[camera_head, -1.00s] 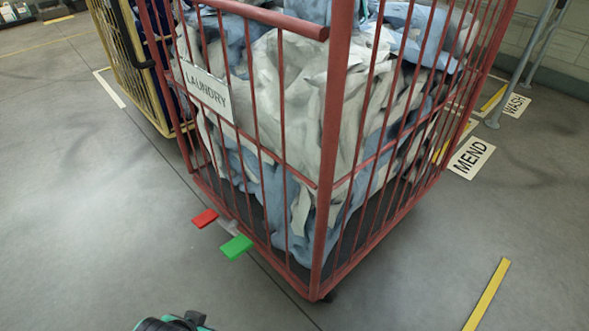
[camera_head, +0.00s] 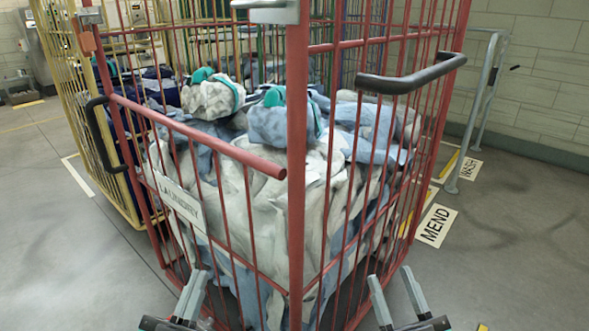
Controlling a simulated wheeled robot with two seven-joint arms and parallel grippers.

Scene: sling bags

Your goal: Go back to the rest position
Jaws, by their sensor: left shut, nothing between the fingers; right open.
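My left gripper (camera_head: 193,278) is at the bottom of the head view, left of centre, in front of the red cage. Its fingers are together and hold nothing. My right gripper (camera_head: 390,276) is at the bottom right of centre. Its two fingers stand apart with nothing seen between them. Both point up and away towards the red laundry cage (camera_head: 297,190); I cannot tell the exact gap to its bars. The rest of both arms is out of view.
White and pale blue cloth (camera_head: 270,200) fills the cage, with teal-trimmed bundles (camera_head: 212,98) on top. A black handle (camera_head: 410,80) juts at right. A yellow cage (camera_head: 75,120) stands left. Metal rails (camera_head: 480,110) stand right. Floor is clear beside the MEND label (camera_head: 436,225).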

